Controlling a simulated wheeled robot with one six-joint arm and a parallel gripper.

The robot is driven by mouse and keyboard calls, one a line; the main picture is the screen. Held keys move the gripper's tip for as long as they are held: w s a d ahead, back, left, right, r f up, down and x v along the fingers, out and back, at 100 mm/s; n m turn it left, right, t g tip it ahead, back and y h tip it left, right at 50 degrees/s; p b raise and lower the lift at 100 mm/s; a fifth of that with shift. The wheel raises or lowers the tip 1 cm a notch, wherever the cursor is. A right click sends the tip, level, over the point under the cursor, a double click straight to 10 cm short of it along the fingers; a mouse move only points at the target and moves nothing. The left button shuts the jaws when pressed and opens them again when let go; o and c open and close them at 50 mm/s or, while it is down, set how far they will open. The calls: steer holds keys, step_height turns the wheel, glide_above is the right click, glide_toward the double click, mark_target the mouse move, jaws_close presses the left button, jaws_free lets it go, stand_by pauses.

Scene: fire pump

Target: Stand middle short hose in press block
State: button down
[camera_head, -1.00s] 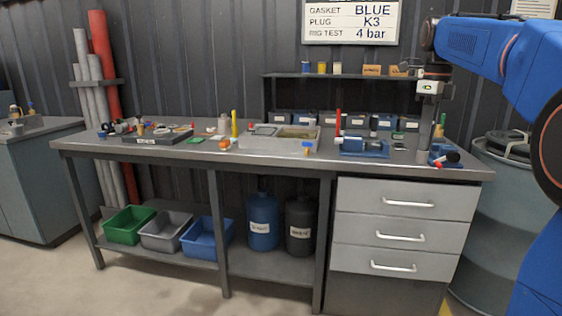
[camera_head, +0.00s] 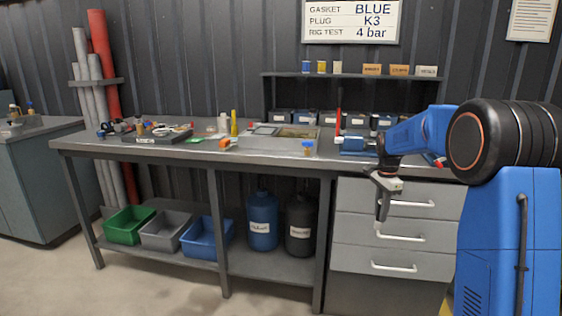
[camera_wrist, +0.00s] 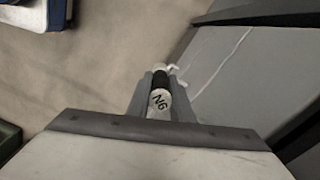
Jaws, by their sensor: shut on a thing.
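My gripper (camera_head: 380,218) hangs pointing down in front of the bench's drawers, below the worktop. In the wrist view my gripper (camera_wrist: 160,84) is shut on a short hose (camera_wrist: 161,98). The hose has a dark middle and pale ends, and its near end carries a marking. Much of the hose is hidden by the fingers. A blue fixture (camera_head: 354,146) stands on the worktop at the right, partly behind my arm. I cannot tell for certain whether it is the press block.
The worktop (camera_head: 265,154) carries a shallow tray (camera_head: 262,141), a red upright rod (camera_head: 338,122) and small parts. The drawers (camera_head: 350,205) are close behind my gripper. Bins and two bottles stand on the lower shelf. Open floor lies in front.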

steer(key=s+a+f+n, duration=0.2)
steer(key=f+n, duration=0.3)
steer(key=f, duration=0.8)
steer(key=s+a+f+n, duration=0.2)
steer(key=f+n, duration=0.3)
steer(key=f, duration=0.9)
steer(key=s+a+f+n, duration=0.2)
steer(key=f+n, duration=0.3)
steer(key=f, duration=0.9)
steer(key=shift+a+f+n, duration=0.15)
steer(key=shift+a+n, duration=0.25)
steer(key=shift+a, duration=0.05)
steer(key=shift+a, duration=0.1)
